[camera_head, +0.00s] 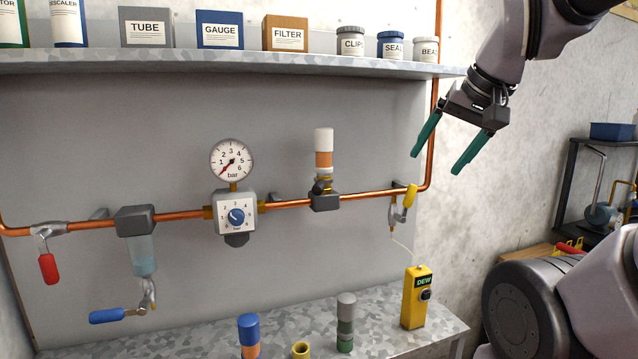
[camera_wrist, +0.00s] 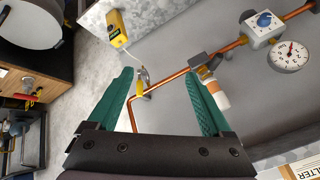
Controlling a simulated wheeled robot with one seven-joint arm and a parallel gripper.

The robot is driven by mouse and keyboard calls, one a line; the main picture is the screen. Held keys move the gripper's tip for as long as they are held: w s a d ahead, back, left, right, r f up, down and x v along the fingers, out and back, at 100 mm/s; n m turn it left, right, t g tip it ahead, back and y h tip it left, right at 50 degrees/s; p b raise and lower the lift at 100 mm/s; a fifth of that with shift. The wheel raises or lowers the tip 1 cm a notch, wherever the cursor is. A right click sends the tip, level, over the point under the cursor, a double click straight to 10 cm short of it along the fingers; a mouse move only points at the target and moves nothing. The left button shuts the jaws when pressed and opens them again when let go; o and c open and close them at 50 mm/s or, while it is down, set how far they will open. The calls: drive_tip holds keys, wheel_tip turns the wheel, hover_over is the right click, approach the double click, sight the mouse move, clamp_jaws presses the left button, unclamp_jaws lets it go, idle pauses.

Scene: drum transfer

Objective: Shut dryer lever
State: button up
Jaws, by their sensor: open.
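A small yellow lever (camera_head: 411,195) sits on a metal valve at the right end of the copper pipe, just before the pipe's bend. Its handle looks short and roughly upright; its exact angle to the pipe is hard to tell. It also shows in the wrist view (camera_wrist: 140,88), between my fingers and beyond their tips. A dryer-like cartridge with a white top and orange band (camera_head: 323,152) stands on the pipe left of it. My gripper (camera_head: 436,163) is open and empty, with green fingers above and right of the lever, apart from it.
A yellow DEW meter (camera_head: 416,297) stands below the lever, joined by a thin tube. A pressure gauge (camera_head: 232,160), a red lever (camera_head: 48,268) and a blue lever (camera_head: 107,315) are further left. A shelf (camera_head: 230,62) with boxes and jars hangs above.

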drive_tip(key=shift+w+a+r+n, duration=0.15)
drive_tip(key=shift+w+r+n, duration=0.05)
drive_tip(key=shift+w+n, duration=0.1)
drive_tip(key=c, duration=0.5)
drive_tip(key=w+n, duration=0.1)
drive_tip(key=w+a+r+n, duration=0.1)
drive_tip(key=w+n+g, duration=0.1)
drive_tip(key=shift+w+a+r+y, duration=0.15)
drive_tip(key=shift+a+r+y, duration=0.1)
drive_tip(key=shift+a+y, duration=0.15)
clamp_jaws()
wheel_tip(320, 180, up, 4)
drive_tip(key=f+n+g+y, duration=0.1)
drive_tip(key=n+g+y, duration=0.4)
drive_tip(key=n, duration=1.1)
hover_over(319, 187)
drive_tip(key=w+d, duration=0.1)
drive_tip(key=d, duration=0.8)
drive_tip(key=shift+t+y, duration=0.3)
drive_tip(key=shift+t, duration=0.1)
drive_tip(key=shift+d+f+x, duration=0.3)
drive_tip(key=shift+d+x, duration=0.05)
drive_tip(key=shift+x, duration=2.65)
drive_tip(key=shift+d+f+x, duration=0.3)
drive_tip(key=shift+x, duration=2.65)
drive_tip(key=shift+d+f+x, duration=0.35)
drive_tip(key=shift+x, duration=2.65)
